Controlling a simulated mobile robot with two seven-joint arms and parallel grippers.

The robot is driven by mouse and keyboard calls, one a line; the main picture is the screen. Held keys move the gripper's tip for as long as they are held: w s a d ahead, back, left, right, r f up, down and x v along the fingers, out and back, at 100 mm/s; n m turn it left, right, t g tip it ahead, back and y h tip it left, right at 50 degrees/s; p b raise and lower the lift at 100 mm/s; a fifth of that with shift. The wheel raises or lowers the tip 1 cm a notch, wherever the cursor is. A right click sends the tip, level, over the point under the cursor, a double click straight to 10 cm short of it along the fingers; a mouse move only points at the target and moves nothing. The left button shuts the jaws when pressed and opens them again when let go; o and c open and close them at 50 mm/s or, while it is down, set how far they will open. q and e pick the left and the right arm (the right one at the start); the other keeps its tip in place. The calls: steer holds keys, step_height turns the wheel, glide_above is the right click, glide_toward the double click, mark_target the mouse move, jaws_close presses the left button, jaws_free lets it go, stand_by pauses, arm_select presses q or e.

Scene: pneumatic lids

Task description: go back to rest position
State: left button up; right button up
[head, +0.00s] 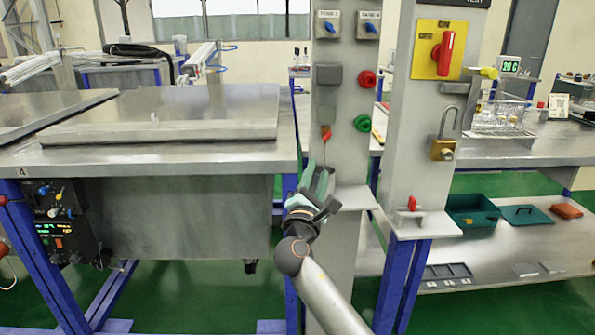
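My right gripper (317,183) is in the middle of the head view, on an arm that comes up from the bottom edge. It points up and away, in front of the grey post (342,235). Its two fingers look spread apart, with nothing seen between them. A small red-tipped switch (326,133) on the post is just above the fingertips; they look apart from it, though depth is hard to judge. My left gripper is not in view.
A metal table (100,160) with a large flat lid (170,110) is at left, a control panel (57,225) below it. A second post with a red rotary switch (446,53) and a padlock (443,149) stands at right. Behind it is a workbench (545,145).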

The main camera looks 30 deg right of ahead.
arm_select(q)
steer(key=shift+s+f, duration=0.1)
